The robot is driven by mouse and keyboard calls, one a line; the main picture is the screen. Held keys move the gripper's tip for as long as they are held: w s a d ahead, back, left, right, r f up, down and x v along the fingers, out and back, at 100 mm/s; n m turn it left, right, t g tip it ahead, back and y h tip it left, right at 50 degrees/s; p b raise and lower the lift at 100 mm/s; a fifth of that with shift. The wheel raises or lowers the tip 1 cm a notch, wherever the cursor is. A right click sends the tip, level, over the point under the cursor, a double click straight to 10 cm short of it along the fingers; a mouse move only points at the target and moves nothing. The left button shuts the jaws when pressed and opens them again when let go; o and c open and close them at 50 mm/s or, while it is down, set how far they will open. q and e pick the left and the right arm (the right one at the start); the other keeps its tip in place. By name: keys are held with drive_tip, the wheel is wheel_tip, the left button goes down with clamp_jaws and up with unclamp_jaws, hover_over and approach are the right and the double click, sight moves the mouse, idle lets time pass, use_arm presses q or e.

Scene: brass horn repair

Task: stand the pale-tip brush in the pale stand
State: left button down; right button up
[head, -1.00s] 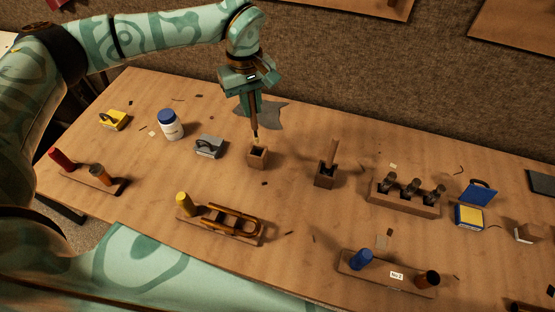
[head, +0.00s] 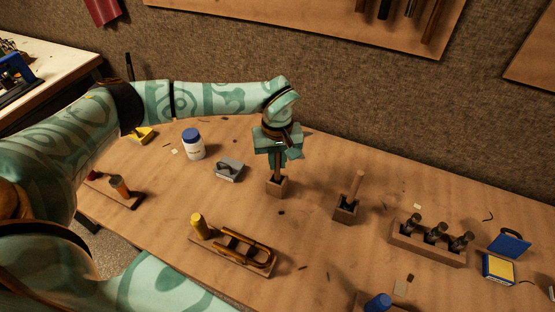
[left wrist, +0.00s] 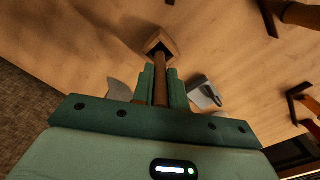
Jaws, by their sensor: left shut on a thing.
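My left gripper (head: 277,157) is shut on the dark upright handle of a brush (head: 277,172). The brush points down into the small wooden stand (head: 277,188) below it, and its tip is hidden. In the left wrist view the brush (left wrist: 161,88) runs between the fingers (left wrist: 160,80) to the square opening of the stand (left wrist: 151,44). I cannot tell how deep it sits. A second, darker stand (head: 346,210) to the right holds another brush with a lighter handle (head: 355,185). My right gripper is not in view.
A grey block with a handle (head: 229,169) and a white jar with a blue lid (head: 193,145) are left of the stand. A rack with a yellow knob (head: 235,253) lies in front.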

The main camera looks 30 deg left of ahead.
use_arm(q)
drive_tip(key=c, duration=1.4)
unclamp_jaws()
wheel_tip(320, 180, up, 12)
drive_tip(key=shift+r+p, duration=0.1)
drive_tip(key=shift+p, duration=0.9)
